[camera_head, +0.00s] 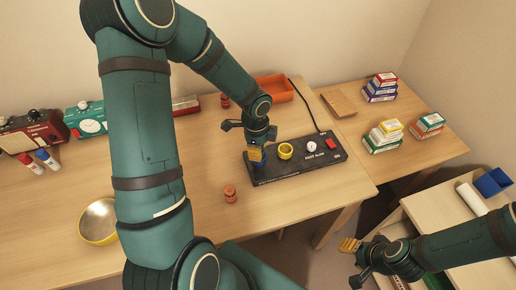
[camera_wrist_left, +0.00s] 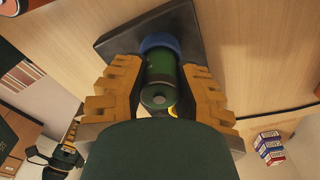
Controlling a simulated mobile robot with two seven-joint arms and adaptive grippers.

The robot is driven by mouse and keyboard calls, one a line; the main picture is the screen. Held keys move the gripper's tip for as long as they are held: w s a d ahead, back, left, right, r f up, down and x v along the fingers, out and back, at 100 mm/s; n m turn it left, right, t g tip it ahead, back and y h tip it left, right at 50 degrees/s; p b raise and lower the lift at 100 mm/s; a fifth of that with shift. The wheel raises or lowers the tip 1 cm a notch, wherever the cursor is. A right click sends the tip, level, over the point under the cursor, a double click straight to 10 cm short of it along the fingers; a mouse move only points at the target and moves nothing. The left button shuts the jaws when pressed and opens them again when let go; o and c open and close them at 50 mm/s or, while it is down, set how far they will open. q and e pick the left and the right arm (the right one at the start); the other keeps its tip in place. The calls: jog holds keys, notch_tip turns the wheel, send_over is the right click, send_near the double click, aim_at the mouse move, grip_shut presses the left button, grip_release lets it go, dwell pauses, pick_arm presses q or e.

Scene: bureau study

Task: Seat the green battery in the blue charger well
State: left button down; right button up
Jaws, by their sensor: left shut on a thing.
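The green battery (camera_wrist_left: 160,82) is between the yellow fingers of my left gripper (camera_wrist_left: 158,95), which is shut on it. The battery's far end lines up with the blue charger well (camera_wrist_left: 158,42), whose rim shows around it; how deep it sits I cannot tell. In the head view my left gripper (camera_head: 256,153) is over the left end of the black charger (camera_head: 300,172), and its fingers hide most of the battery. My right gripper (camera_head: 350,246) is away from the charger, at the lower right; whether its fingers are open is unclear.
The charger also has a yellow well (camera_head: 285,151), a white knob (camera_head: 311,146) and a red switch (camera_head: 331,144). A metal bowl (camera_head: 98,220) is at left; stacked boxes (camera_head: 384,135) are at right.

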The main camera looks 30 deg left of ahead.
pick_arm(q)
jog(key=shift+f+b, duration=0.45)
jog(key=shift+f, duration=0.2)
dwell(0.6)
jog(key=c, duration=1.1)
grip_release()
notch_tip(320, 180, up, 4)
jog(key=p, duration=0.3)
jog(key=shift+f, duration=0.2)
notch_tip(320, 180, up, 2)
jog(key=shift+a+r+p, duration=0.1)
jog(key=shift+r+p, duration=0.1)
jog(key=shift+p, duration=0.95)
jog(key=shift+s+a+r+p, duration=0.1)
jog(key=shift+a+r+p, duration=0.05)
jog(key=shift+r+p, duration=2.3)
jog(key=shift+r, duration=0.1)
